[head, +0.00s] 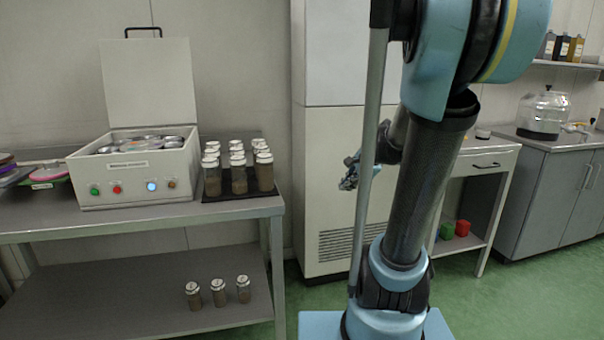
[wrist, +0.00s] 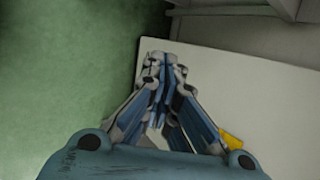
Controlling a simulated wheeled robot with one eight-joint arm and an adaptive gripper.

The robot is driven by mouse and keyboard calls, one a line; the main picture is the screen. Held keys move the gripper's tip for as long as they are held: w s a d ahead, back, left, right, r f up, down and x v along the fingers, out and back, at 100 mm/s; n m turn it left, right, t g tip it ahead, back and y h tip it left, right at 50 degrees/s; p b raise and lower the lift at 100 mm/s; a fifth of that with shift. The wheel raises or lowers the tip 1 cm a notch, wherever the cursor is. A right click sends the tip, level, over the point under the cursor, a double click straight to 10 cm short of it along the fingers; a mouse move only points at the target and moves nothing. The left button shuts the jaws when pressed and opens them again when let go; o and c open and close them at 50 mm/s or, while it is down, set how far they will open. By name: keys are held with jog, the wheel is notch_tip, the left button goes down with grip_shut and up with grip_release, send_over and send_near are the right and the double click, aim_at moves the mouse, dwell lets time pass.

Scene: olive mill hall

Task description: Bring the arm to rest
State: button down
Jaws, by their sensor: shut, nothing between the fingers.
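My arm stands in front of the tall pale cabinet in the head view. My gripper (head: 349,172) shows partly behind the arm's links, small and pointing left. In the wrist view my gripper (wrist: 163,62) has its fingertips together with nothing between them. A pale flat surface (wrist: 270,95) lies beneath it, with green floor to the left. A small yellow patch (wrist: 231,139) shows beside the right finger; I cannot tell what it is.
A metal table (head: 240,208) at left bears an open-lidded machine (head: 135,172) and a dark rack (head: 240,193) of brown jars. Several jars stand on its lower shelf (head: 120,300). A white bench (head: 487,162) and a grey counter (head: 560,190) with a glass vessel (head: 543,112) stand at right.

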jog(key=s+d+f+n+g+h, duration=0.1)
jog(key=s+f+n+h, duration=0.1)
jog(key=s+f+n, duration=0.2)
jog(key=s+d+f+n+g+h, duration=0.2)
jog(key=s+f+n, duration=0.3)
jog(key=s+n, duration=0.6)
jog(key=s, duration=0.8)
jog(key=shift+d+f+g+h, duration=0.15)
jog(key=shift+f+g+h, duration=0.05)
jog(key=shift+g+h, duration=0.1)
